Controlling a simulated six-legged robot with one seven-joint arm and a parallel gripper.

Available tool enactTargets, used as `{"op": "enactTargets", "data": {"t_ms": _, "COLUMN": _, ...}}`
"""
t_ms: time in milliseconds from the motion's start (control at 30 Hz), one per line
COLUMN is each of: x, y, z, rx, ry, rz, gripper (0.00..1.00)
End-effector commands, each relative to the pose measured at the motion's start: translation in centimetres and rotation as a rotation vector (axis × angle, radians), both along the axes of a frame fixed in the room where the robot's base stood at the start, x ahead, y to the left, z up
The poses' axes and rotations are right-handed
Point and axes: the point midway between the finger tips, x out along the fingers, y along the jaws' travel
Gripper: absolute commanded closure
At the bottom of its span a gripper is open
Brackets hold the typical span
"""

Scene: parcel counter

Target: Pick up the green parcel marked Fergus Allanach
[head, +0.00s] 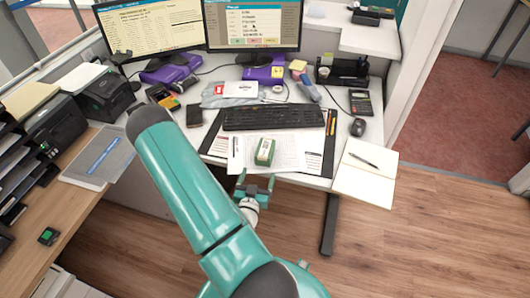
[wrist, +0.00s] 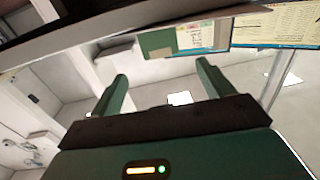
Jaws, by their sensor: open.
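A small green parcel (head: 264,152) with a pale label on top lies on papers near the front edge of the desk. The writing on it is too small to read. My gripper (head: 254,184) is just in front of the desk edge, short of the parcel and apart from it. In the wrist view the two green fingers of my gripper (wrist: 162,75) are spread with nothing between them. A green block with a beige patch, seemingly the parcel (wrist: 157,40), shows beyond the fingertips, higher in the picture.
The desk holds a black keyboard (head: 275,117) behind the parcel, an open notebook (head: 366,172) with a pen to the right, a mouse (head: 358,127) and two monitors (head: 253,25). A wooden side counter (head: 85,205) with a printer is at left. The floor before the desk is clear.

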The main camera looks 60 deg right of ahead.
Motion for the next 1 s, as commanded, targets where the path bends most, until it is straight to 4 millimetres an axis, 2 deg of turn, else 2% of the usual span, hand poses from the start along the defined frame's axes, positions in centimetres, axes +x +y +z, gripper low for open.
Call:
{"op": "enactTargets", "data": {"t_ms": 400, "x": 1.7, "y": -7.1, "z": 0.1, "rx": -0.001, "ry": -0.003, "rz": -0.001, "gripper": 0.20}}
{"op": "enactTargets", "data": {"t_ms": 633, "x": 2.1, "y": -8.8, "z": 0.2, "rx": -0.001, "ry": -0.001, "rz": -0.002, "gripper": 0.20}}
{"op": "enactTargets", "data": {"t_ms": 833, "x": 2.9, "y": -11.8, "z": 0.4, "rx": -0.001, "ry": -0.001, "rz": -0.001, "gripper": 0.20}}
{"op": "enactTargets", "data": {"t_ms": 1000, "x": 3.3, "y": -13.0, "z": 0.3, "rx": 0.000, "ry": -0.001, "rz": 0.000, "gripper": 0.20}}
